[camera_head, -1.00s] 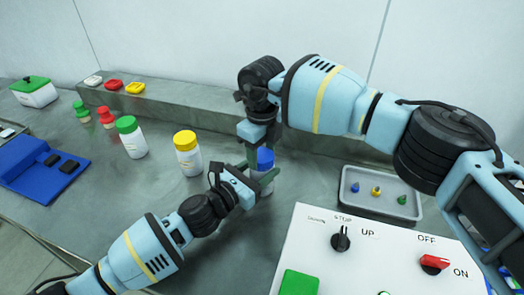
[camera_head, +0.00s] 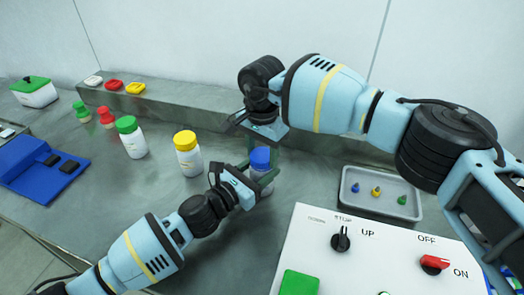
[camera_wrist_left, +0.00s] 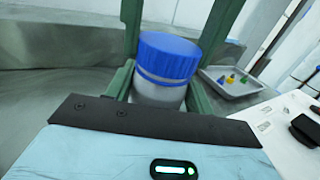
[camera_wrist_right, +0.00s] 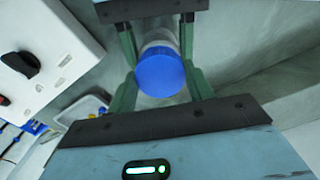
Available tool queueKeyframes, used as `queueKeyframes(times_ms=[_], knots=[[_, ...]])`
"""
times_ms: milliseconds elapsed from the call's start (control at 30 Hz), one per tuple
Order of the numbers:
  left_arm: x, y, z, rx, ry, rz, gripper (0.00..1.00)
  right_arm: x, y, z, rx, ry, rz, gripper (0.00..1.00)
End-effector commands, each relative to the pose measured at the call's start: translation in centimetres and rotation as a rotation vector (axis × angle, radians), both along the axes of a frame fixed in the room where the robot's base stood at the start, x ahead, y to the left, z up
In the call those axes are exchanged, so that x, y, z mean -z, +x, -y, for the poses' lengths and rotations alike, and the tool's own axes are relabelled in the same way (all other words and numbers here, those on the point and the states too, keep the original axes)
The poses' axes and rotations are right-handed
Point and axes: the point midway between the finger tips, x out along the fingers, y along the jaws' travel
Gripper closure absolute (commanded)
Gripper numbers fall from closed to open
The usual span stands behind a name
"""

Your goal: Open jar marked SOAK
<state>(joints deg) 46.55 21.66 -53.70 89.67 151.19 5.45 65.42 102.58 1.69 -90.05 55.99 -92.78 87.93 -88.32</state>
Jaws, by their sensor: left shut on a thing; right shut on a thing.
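A white jar (camera_wrist_left: 158,94) with a blue lid (camera_head: 260,157) stands upright on the grey bench. Its marking cannot be read. My left gripper (camera_head: 256,176) is shut on the jar's body from the side. My right gripper (camera_head: 263,152) reaches down from above and is shut on the blue lid. The lid also shows between the fingers in the right wrist view (camera_wrist_right: 160,73). In the left wrist view, a thin pale line runs around the blue near its lower edge. The lid still sits on the jar.
A yellow-lidded jar (camera_head: 188,158) and a green-lidded jar (camera_head: 132,141) stand to the left. A grey tray (camera_head: 382,210) with small coloured pieces lies to the right. A white control panel (camera_head: 355,265) is in front. A raised ledge (camera_head: 190,105) runs behind.

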Motion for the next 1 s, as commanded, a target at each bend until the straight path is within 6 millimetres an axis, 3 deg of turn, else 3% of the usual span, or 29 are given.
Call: queueKeyframes(times_ms=[300,500,1000], knots=[[0.07,0.01,-0.02,-0.001,0.0,-0.001,1.0,-0.06,-0.02,-0.02,-0.504,0.0,0.0,0.76],[0.07,0.01,-0.03,-0.001,0.0,-0.001,1.0,-0.07,-0.02,0.0,-0.72,0.0,0.0,0.76],[0.07,0.01,-0.02,-0.001,0.001,-0.001,1.0,-0.06,-0.02,0.0,-0.737,0.0,0.0,0.76]])
